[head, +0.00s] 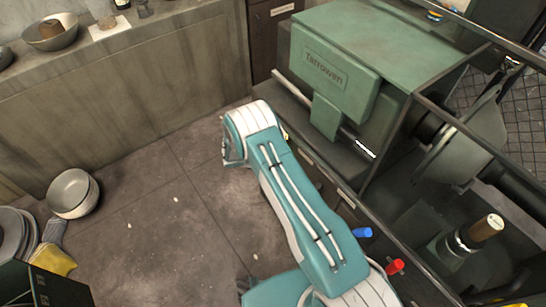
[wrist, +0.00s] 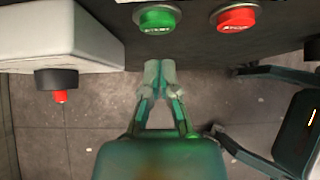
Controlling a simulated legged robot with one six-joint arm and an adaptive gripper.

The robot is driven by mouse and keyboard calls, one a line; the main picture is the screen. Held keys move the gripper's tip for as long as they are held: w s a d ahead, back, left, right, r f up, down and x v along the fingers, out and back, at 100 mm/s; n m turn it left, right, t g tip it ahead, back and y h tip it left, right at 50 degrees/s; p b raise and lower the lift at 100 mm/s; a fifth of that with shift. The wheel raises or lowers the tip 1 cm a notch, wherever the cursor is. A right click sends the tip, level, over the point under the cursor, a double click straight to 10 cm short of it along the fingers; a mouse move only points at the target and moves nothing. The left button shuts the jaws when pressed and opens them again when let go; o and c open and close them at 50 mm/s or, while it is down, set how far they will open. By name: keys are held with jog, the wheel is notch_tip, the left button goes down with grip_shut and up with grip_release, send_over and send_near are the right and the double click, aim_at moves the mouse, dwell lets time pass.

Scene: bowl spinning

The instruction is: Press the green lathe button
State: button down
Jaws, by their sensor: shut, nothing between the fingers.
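I see a space between the tips and the button in the picture, but cannot tell the depth or any contact. The lathe (head: 370,50), a green machine with a dark bed, stands at the right of the head view. My gripper and the green button are not visible in the head view.
A red button (wrist: 236,18) sits right of the green one. A pale box (wrist: 60,35) with a dark knob is at left. A bowl (head: 73,194) lies on the floor; the middle floor is clear.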

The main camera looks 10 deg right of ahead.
jog(key=v, duration=1)
jog(key=shift+a, duration=0.25)
jog(key=shift+a, duration=0.2)
jog(key=shift+d, duration=0.2)
